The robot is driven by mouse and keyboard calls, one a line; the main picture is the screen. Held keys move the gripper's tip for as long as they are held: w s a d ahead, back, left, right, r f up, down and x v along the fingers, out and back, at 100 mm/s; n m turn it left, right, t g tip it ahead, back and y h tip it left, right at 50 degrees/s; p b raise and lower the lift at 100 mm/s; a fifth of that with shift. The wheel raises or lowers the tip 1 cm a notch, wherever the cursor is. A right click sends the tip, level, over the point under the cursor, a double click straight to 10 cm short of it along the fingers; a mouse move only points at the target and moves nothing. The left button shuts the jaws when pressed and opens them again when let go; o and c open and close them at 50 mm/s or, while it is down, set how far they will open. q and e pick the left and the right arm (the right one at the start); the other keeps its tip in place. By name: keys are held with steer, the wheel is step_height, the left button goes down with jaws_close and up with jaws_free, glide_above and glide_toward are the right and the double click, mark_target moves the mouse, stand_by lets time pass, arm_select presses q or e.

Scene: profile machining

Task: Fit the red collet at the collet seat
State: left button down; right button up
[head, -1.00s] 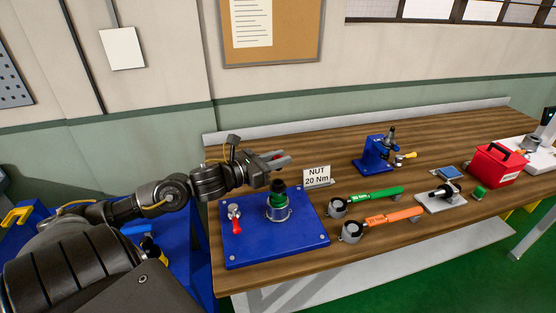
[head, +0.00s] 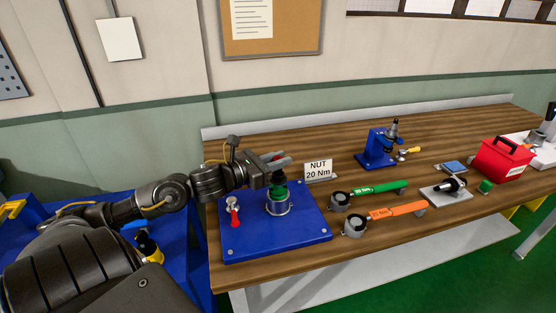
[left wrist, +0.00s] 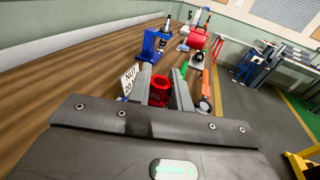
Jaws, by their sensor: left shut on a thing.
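My left gripper (head: 277,163) is shut on a red, hollow, ring-like piece that looks like the red collet (left wrist: 160,83). In the left wrist view it sits between the two grey fingers with its open end showing. In the head view the fingers are above the bench, close behind a green and black piece (head: 278,188) standing upright in a metal ring on a blue plate (head: 245,238). The arm and fingers hide most of the collet there. I cannot tell which fixture is the collet seat. My right gripper is not in view.
A sign reading "NUT 20 Nm" (head: 318,170) stands beside the fingers. A green-handled wrench (head: 375,189) and an orange-handled wrench (head: 398,210) lie to the right. A blue stand (head: 376,150) and a red box (head: 500,160) are farther along. A red-handled lever (head: 234,215) is on the plate.

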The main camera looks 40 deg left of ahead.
mark_target(274, 175)
arm_select(q)
steer(key=shift+b, duration=0.85)
stand_by(1.2)
steer(key=shift+f+b, duration=1.35)
steer(key=shift+b, duration=0.1)
steer(key=c, duration=1.2)
jaws_free()
steer(key=shift+s, duration=0.1)
steer(key=shift+s+a+f, duration=0.1)
steer(key=shift+s+a, duration=0.05)
steer(key=shift+s, duration=0.35)
steer(key=b+v, duration=0.1)
steer(key=v, duration=0.8)
steer(key=shift+s, duration=0.35)
